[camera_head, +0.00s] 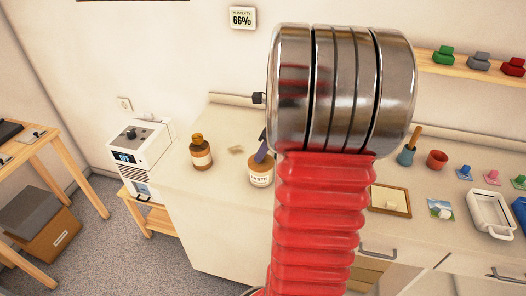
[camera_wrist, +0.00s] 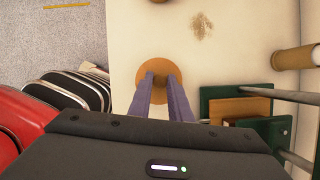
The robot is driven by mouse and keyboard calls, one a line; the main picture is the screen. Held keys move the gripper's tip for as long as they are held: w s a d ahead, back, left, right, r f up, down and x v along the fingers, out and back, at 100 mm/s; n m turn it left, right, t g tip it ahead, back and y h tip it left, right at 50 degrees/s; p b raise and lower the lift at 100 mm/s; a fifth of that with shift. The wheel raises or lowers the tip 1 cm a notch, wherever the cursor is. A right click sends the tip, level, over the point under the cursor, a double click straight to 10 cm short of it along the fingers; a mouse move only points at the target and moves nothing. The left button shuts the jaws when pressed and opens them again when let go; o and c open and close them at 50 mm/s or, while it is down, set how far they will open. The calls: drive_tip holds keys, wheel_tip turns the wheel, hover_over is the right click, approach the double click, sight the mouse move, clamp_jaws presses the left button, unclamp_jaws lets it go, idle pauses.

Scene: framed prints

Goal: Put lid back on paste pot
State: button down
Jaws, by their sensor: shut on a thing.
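The paste pot (camera_head: 260,178), a tan jar with a white PASTE label, stands upright on the worktop left of my arm. My gripper (camera_head: 264,148) shows as a purple-grey finger tip at the pot's top, partly hidden by my red and steel arm. In the wrist view my gripper (camera_wrist: 167,82) has two narrow fingers close together on a round brown lid (camera_wrist: 159,66). The lid is seen from above and hides the pot beneath it. I cannot tell whether the lid is fully seated on the pot.
An amber bottle (camera_head: 201,153) stands left of the pot, with a beige patch (camera_head: 236,149) between them. A green-and-wood device with metal rods (camera_wrist: 238,104) and a tan cylinder (camera_wrist: 292,59) lie right in the wrist view. A framed print (camera_head: 390,200) lies right of my arm.

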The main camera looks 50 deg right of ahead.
drive_tip(key=c, duration=1.6)
unclamp_jaws()
drive_tip(key=shift+o, duration=0.8)
drive_tip(key=o, duration=0.4)
drive_tip(key=shift+c, duration=0.2)
drive_tip(key=shift+r, duration=0.15)
drive_tip(key=shift+r, duration=3.35)
drive_tip(key=shift+c, duration=0.4)
clamp_jaws()
drive_tip(key=shift+f, duration=2.55)
